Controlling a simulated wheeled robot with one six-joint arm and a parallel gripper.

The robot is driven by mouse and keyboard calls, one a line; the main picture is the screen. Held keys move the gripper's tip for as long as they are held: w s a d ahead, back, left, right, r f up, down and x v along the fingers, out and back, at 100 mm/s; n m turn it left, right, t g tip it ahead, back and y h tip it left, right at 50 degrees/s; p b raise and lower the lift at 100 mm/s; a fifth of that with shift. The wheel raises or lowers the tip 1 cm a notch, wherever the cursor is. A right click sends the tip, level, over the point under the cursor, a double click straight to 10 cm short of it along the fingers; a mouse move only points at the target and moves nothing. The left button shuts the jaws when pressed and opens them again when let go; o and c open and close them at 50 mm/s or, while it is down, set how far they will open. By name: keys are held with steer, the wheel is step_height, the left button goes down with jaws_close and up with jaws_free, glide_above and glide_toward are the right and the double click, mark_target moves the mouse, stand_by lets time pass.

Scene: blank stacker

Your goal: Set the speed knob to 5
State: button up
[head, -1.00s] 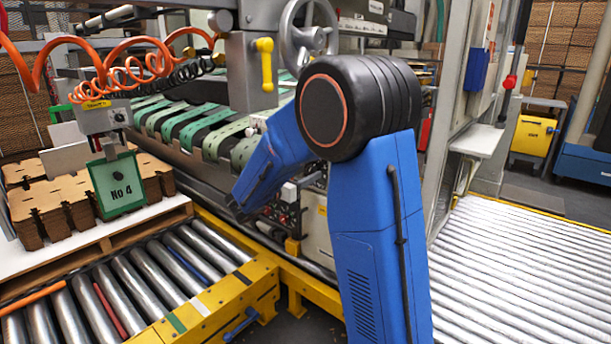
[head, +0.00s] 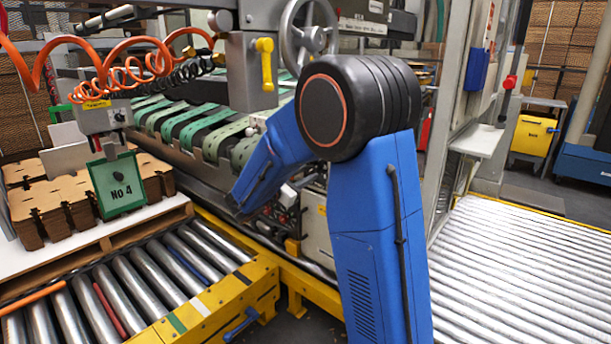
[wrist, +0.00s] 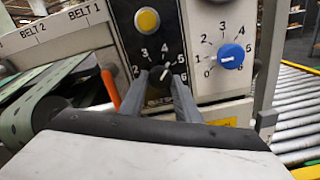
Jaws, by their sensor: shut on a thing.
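In the wrist view a black panel (wrist: 156,28) carries a dial with the numbers 2 to 6 showing. My gripper (wrist: 162,80) is shut on the small black knob (wrist: 163,74) of this dial, one finger on each side. The knob's white pointer mark leans up and right, roughly toward 5; its exact setting is hard to read. The lettering below the knob is mostly hidden by my fingers, so I cannot read its name. In the head view my gripper and the knob cannot be made out at the end of my blue arm.
A blue knob (wrist: 231,56) with its own 0 to 6 scale sits on the pale panel to the right. A yellow button (wrist: 147,20) is above the held knob. An orange lever (wrist: 111,91) stands close on the left, beside the green belt (wrist: 25,122). Rollers (wrist: 298,105) lie at right.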

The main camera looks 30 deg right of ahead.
steer(key=shift+m, duration=2.2)
steer(key=o, duration=1)
steer(key=shift+o, duration=0.2)
steer(key=v, duration=1.7)
steer(key=shift+a, duration=0.2)
